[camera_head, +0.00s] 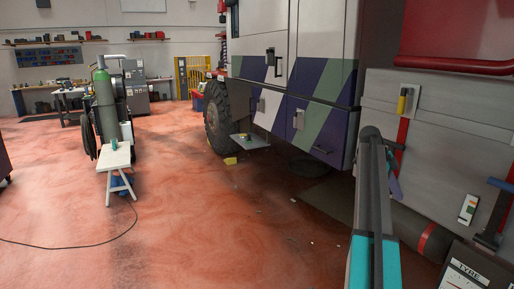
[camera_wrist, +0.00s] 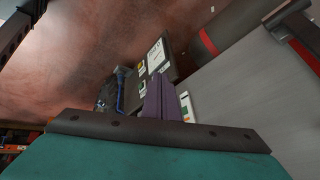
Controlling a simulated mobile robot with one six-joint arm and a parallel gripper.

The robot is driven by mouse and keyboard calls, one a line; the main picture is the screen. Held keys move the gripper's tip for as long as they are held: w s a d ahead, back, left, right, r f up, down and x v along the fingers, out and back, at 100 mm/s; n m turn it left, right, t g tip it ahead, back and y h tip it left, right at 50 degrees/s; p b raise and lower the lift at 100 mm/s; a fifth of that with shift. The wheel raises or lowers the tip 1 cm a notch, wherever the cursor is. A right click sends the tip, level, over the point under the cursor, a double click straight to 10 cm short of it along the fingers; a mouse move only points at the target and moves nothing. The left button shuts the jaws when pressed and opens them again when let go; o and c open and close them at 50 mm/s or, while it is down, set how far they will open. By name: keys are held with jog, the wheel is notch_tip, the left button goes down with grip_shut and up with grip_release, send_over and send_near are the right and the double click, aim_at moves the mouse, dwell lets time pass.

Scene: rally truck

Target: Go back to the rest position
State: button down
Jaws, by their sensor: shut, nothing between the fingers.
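My teal and dark arm (camera_head: 374,215) rises from the bottom of the head view, right of centre, in front of the truck's side. A dark bar and a teal part of my arm fill the bottom of that view.
The truck (camera_head: 318,85), white with purple and green stripes, stands close on the right. A small white stand (camera_head: 116,158) is left. The red floor between is mostly clear, with a cable at left.

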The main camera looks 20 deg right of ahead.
jog(key=w+a+f+n, duration=0.1)
jog(key=w+a+f, duration=0.2)
jog(key=a+f, duration=0.3)
jog(key=w+a+f+n, duration=0.1)
jog(key=w+a+f, duration=0.25)
jog(key=f, duration=0.45)
jog(key=s+a+f+n+g+y, duration=0.15)
jog(key=a+f+n, duration=0.55)
jog(key=a+f, duration=1.95)
jog(key=s+a+f+n+y, duration=0.1)
jog(key=s+a+f+n, duration=0.6)
jog(key=s+a+f, duration=0.9)
jog(key=s+a+f+n+y, duration=0.2)
jog(key=s+a+f+n, duration=0.2)
jog(key=s+a+n, duration=0.9)
jog(key=s+n, duration=0.1)
jog(key=s, duration=0.2)
jog(key=shift+s+f+y, duration=0.2)
jog(key=shift+s+y, duration=0.05)
jog(key=shift+y, duration=0.1)
